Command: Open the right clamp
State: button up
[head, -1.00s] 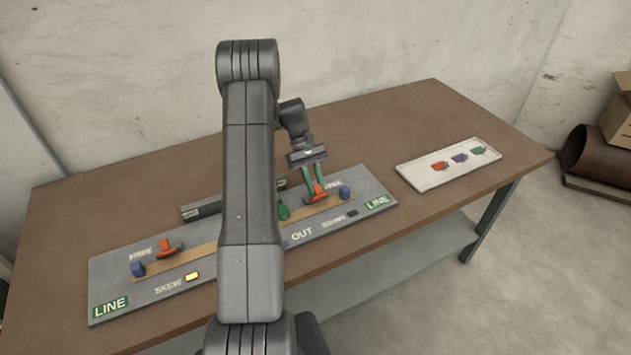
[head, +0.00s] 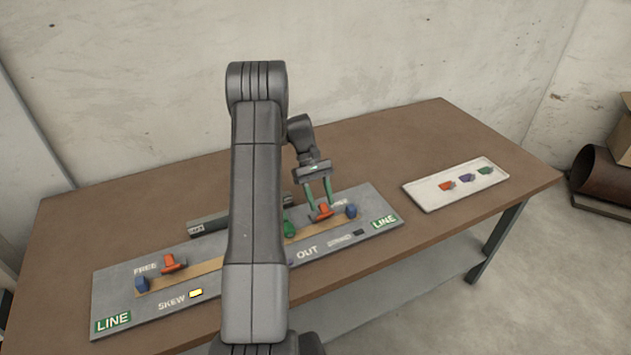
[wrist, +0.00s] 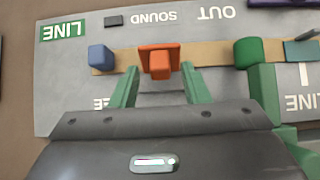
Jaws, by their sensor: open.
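The right clamp is an orange-red piece (head: 323,212) on the tan strip at the right of the grey panel. In the wrist view the clamp (wrist: 159,60) shows a wide plate with a stub pointing toward my gripper. My gripper (head: 320,205) is open, with its two green fingers pointing down at the clamp. In the wrist view the fingertips (wrist: 160,70) stand on either side of the stub; I cannot tell whether they touch it. The left clamp (head: 173,263), also orange-red, sits at the strip's other end, near a "FREE" label.
Blue blocks (head: 351,211) sit at the strip's ends, and a green knob (wrist: 247,52) stands beside the right clamp. A lamp by "SKEW" (head: 196,293) is lit yellow. A white tray (head: 424,197) with small coloured pieces lies at right. My arm hides the panel's middle.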

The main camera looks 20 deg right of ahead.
jog(key=b+v, duration=0.1)
jog(key=v, duration=1.2)
jog(key=shift+s+d, duration=0.1)
jog(key=p+x, duration=0.1)
jog(key=x, duration=1.2)
jog(key=shift+s+f, duration=0.2)
jog(key=shift+f, duration=0.15)
jog(key=shift+w+r, duration=0.1)
